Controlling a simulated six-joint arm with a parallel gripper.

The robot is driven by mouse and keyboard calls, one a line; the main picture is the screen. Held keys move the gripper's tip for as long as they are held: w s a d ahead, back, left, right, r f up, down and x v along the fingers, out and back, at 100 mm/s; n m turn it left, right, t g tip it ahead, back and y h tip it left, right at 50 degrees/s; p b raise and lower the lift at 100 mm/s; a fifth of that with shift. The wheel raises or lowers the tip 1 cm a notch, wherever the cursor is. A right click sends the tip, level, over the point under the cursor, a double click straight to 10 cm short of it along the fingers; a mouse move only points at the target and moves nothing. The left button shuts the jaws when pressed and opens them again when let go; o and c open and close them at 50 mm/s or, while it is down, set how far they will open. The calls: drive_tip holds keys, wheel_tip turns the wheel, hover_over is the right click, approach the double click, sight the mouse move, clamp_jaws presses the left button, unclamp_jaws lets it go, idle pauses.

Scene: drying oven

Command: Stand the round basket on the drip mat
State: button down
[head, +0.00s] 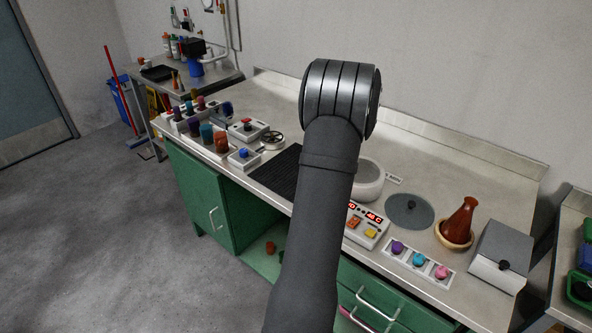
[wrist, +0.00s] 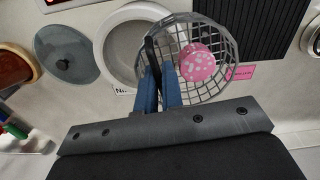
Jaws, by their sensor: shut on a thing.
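The round basket (wrist: 228,42) is a grey wire mesh bowl in the wrist view, with a pink, white-spotted round thing (wrist: 197,62) inside. My gripper (wrist: 160,78) has its blue fingers shut on a dark upright part at the basket's left side. The black ribbed drip mat (wrist: 265,22) shows at upper right in the wrist view, beyond the basket. In the head view the mat (head: 272,176) lies on the bench left of my arm, which hides the basket and gripper. I cannot tell the basket's height above the bench.
A white round vessel (head: 367,181) stands right of my arm, near a grey lid (head: 409,210) and a control box (head: 366,224). A brown flask (head: 459,219) and a grey-topped box (head: 498,258) stand farther right. Switch boxes (head: 248,130) and coloured jars (head: 206,132) crowd the bench's left.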

drive_tip(key=shift+a+m, duration=0.25)
drive_tip(key=shift+m, duration=0.45)
drive_tip(key=shift+a+f, duration=0.1)
drive_tip(key=shift+a, duration=0.1)
drive_tip(key=w+a+f, duration=0.4)
drive_tip(key=w+a, duration=0.1)
drive_tip(key=w+a+f, duration=0.2)
drive_tip(key=a, duration=0.1)
drive_tip(key=shift+w+a+f, duration=0.1)
drive_tip(key=shift+w+f, duration=0.2)
drive_tip(key=shift+w, duration=0.05)
drive_tip(key=shift+f, duration=2.05)
drive_tip(key=shift+f, duration=0.2)
drive_tip(key=c, duration=1.6)
unclamp_jaws()
drive_tip(key=shift+o, duration=0.2)
drive_tip(key=shift+r, duration=0.1)
wheel_tip(320, 180, up, 12)
